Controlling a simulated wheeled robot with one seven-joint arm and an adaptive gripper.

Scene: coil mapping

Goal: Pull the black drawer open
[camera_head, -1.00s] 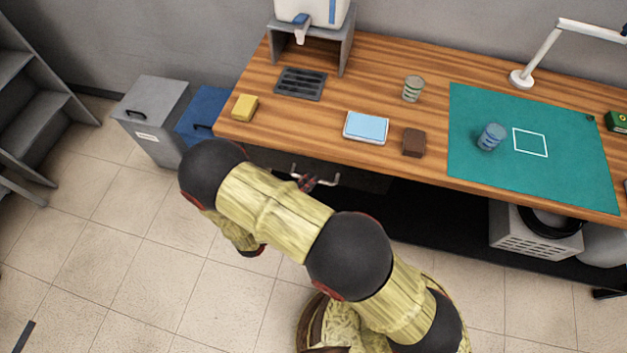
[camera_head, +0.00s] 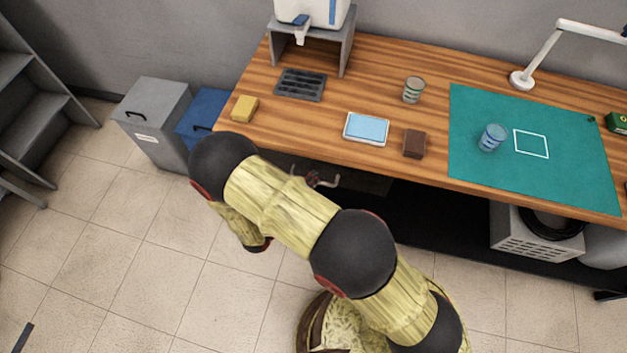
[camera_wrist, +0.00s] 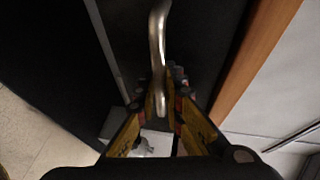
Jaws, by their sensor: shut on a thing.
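The black drawer (camera_head: 366,183) is under the front edge of the wooden desk, mostly hidden behind my arm in the head view. Its pale metal bar handle (camera_head: 334,181) shows at both sides of my gripper (camera_head: 313,178). In the wrist view, the handle (camera_wrist: 157,45) runs down the picture in front of the dark drawer front (camera_wrist: 200,35). My gripper (camera_wrist: 163,98) has its yellow and black fingers on either side of the handle's lower part and is shut on it. I see no clear gap showing the drawer pulled out.
The wooden desk (camera_head: 310,125) carries a yellow sponge (camera_head: 244,108), a blue-topped box (camera_head: 366,128), a brown block (camera_head: 414,143), cans and a green mat (camera_head: 470,165). Grey (camera_head: 155,110) and blue (camera_head: 203,113) bins stand left of the desk. The floor in front is clear.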

